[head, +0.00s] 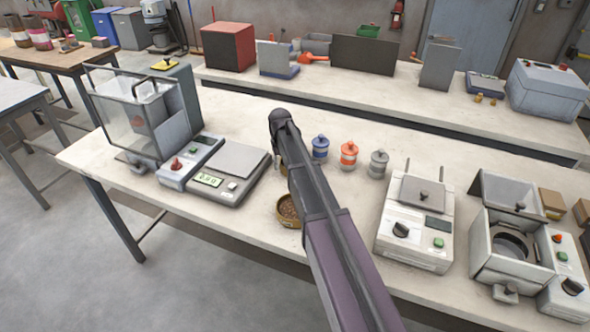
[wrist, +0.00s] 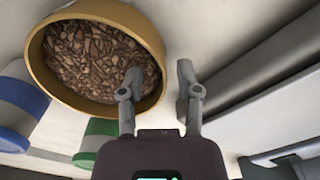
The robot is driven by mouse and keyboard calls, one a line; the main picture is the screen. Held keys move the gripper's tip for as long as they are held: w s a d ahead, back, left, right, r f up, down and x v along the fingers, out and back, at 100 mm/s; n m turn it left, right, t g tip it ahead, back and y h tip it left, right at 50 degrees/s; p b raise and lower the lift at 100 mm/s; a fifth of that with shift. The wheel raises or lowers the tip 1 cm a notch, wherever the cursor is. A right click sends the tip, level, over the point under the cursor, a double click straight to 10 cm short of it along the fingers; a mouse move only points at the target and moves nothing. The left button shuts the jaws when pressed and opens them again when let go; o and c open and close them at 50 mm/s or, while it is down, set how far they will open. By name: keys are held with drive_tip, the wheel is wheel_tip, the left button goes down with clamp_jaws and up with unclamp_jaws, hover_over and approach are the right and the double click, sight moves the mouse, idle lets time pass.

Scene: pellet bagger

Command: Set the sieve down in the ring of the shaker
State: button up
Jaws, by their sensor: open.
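The sieve is a brass-coloured round pan (head: 289,222) holding brown pellets, standing on the bench partly behind my arm in the head view. It fills the upper left of the wrist view (wrist: 40,62). My gripper (wrist: 160,76) is open, its fingers on either side of the sieve's right-hand rim in the picture: one overlaps the pellets, the other is outside. I cannot tell whether they touch it. The gripper is hidden behind my arm in the head view. The shaker (head: 508,270) stands at the right with its lid raised and a dark round ring (head: 513,246) inside.
Blue, orange and grey lidded jars (head: 348,154) stand beyond the sieve. A balance (head: 228,172) and a clear-walled machine (head: 138,118) are to the left. A grey-white device (head: 414,224) stands between sieve and shaker.

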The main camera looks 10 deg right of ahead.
drive_tip(key=shift+c, duration=0.2)
idle(0.3)
clamp_jaws()
drive_tip(key=shift+r, duration=0.2)
wheel_tip(320, 180, up, 18)
drive_tip(key=p, duration=1.8)
drive_tip(key=shift+f, duration=0.15)
